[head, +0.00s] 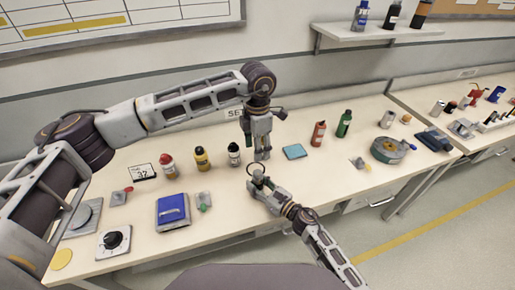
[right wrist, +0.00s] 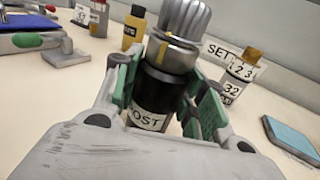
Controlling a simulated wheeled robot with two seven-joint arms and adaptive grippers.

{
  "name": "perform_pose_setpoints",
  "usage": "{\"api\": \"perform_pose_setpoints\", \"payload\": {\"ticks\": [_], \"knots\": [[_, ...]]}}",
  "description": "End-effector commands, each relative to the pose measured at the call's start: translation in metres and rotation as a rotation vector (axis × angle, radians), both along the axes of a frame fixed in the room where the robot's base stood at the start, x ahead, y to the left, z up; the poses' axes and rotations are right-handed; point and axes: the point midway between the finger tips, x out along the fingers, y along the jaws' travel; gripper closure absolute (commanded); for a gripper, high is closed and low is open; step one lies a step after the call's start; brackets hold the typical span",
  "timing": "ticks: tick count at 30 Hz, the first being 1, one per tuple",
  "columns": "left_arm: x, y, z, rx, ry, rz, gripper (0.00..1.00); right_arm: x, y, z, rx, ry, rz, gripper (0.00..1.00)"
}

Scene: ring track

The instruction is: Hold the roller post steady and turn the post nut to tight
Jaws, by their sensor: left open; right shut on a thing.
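The roller post (right wrist: 158,98) is a black cylinder with a white label reading "OST" in the right wrist view. A silver fluted nut (right wrist: 186,20) sits on top, above a metal collar with a yellow mark. My right gripper (head: 257,178) is shut around the post, its green-padded fingers on both sides in the wrist view. My left gripper (head: 263,153) is open, pointing down just above and beside the right gripper in the head view. The post and nut are mostly hidden between the grippers there, so I cannot tell whether the left fingers touch the nut.
Red (head: 168,167), yellow (head: 202,160) and black-and-white (head: 234,155) bottles stand left of the grippers. A blue pad (head: 294,151) lies to the right. A blue-topped box (head: 173,211) and dial box (head: 114,242) are at the front left.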

Motion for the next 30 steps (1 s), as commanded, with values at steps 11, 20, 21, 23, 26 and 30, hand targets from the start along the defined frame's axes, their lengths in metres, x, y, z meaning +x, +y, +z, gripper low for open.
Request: {"api": "perform_pose_setpoints", "payload": {"ticks": [11, 20, 21, 23, 26, 30], "knots": [[0.0001, -0.0002, -0.0003, 0.0, 0.0, 0.0, 0.49, -0.0001, 0.0001, -0.0002, 0.0, 0.0, 0.0, 0.39], [0.0001, -0.0002, -0.0004, 0.0, 0.0, 0.0, 0.49, -0.0001, 0.0001, 0.0, 0.0, 0.0, 0.0, 0.34], [0.0001, -0.0002, -0.0004, 0.0, 0.0, 0.0, 0.49, -0.0001, 0.0, 0.0, 0.0, 0.0, 0.0, 0.34], [0.0001, -0.0002, -0.0004, 0.0, 0.0, 0.0, 0.49, -0.0004, -0.0004, -0.0001, 0.0, 0.0, 0.0, 0.34], [0.0, -0.0001, -0.0004, 0.0, 0.0, 0.0, 0.49, -0.002, -0.002, -0.0004, 0.0, 0.0, 0.0, 0.34], [0.0, -0.0001, -0.0004, 0.0, 0.0, 0.0, 0.49, -0.0068, -0.0069, -0.0006, 0.001, 0.001, 0.0, 0.34]]}}
